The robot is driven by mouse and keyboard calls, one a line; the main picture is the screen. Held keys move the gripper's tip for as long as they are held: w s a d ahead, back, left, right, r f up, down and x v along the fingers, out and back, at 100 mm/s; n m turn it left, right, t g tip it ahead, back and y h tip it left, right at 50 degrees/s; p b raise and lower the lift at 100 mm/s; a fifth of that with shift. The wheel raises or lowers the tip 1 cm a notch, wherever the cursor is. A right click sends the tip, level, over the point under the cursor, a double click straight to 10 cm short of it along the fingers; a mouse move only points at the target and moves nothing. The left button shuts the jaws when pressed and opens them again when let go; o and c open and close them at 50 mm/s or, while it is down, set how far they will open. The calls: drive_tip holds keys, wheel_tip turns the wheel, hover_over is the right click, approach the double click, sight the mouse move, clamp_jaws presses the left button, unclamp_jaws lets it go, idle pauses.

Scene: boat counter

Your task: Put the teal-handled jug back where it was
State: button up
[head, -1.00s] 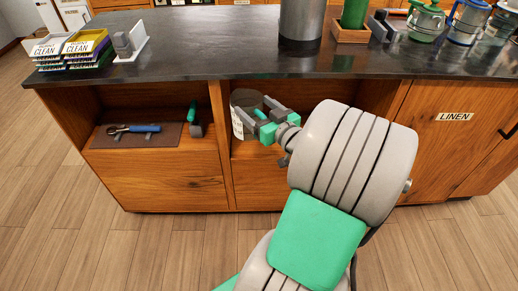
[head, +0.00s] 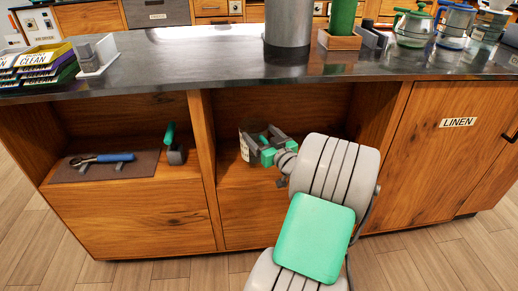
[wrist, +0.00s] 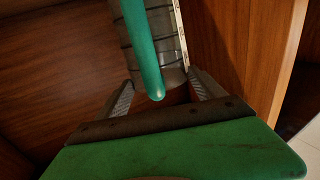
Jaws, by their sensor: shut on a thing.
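The teal-handled jug (head: 244,149) is inside the middle open compartment under the counter, near its left divider. Its body is dark grey and see-through, with a white label at one side, and most of it is hidden by my gripper in the head view. My gripper (head: 262,141) is shut on the jug. In the wrist view, the teal handle (wrist: 143,45) runs down the middle in front of the ribbed jug body (wrist: 171,50). My fingers (wrist: 160,90) stand on either side of the jug's near end. Whether the jug touches the shelf cannot be told.
The wooden divider (head: 206,160) stands left of the jug. The left compartment holds a blue-handled tool (head: 115,157) on a dark mat and a teal-handled tool (head: 170,138). The dark countertop (head: 200,60) overhangs above. The LINEN door (head: 450,150) is at right.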

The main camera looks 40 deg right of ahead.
sight(260, 144)
drive_tip(key=shift+w+f, duration=0.35)
drive_tip(key=shift+f, duration=0.1)
drive_tip(key=shift+w+d+f+b, duration=0.1)
drive_tip(key=shift+f+b, duration=0.4)
drive_tip(key=shift+f, duration=0.4)
drive_tip(key=shift+w+d+f+b, duration=0.1)
drive_tip(key=shift+f+b, duration=0.4)
drive_tip(key=shift+f, duration=0.4)
drive_tip(key=shift+f, duration=0.1)
drive_tip(key=o, duration=2.1)
drive_tip(key=shift+r, duration=0.2)
drive_tip(key=shift+s, duration=0.2)
drive_tip(key=p+v, duration=0.1)
drive_tip(key=v, duration=1)
drive_tip(key=shift+s+a+p, duration=0.2)
drive_tip(key=shift+s+p, duration=0.1)
drive_tip(key=shift+p, duration=0.05)
